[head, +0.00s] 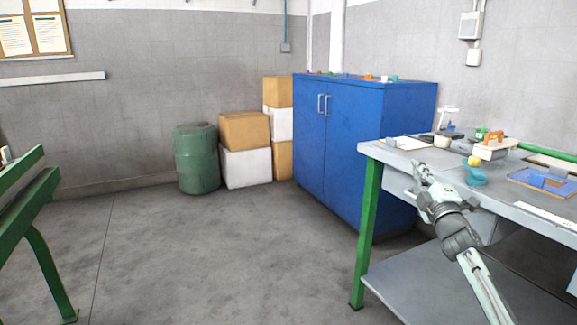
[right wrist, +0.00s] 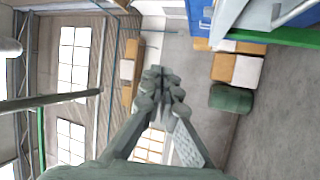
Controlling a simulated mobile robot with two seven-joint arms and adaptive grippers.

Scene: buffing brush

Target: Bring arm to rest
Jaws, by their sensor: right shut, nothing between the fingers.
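My right gripper (head: 420,172) is in front of the workbench's left front edge, at about the height of the bench top, with its fingers pointing up and away in the head view. Its arm comes in from the lower right. In the right wrist view the fingers (right wrist: 161,78) come together at their tips, with nothing between them. The workbench (head: 395,158) has a grey top and green legs. My left gripper is not in view.
On the bench are a blue tray (head: 550,180), an orange-topped item (head: 494,139) and a small blue-and-yellow item (head: 475,174). A blue cabinet (head: 345,140), stacked boxes (head: 245,165) and a green barrel (head: 197,160) stand behind. The middle floor is clear.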

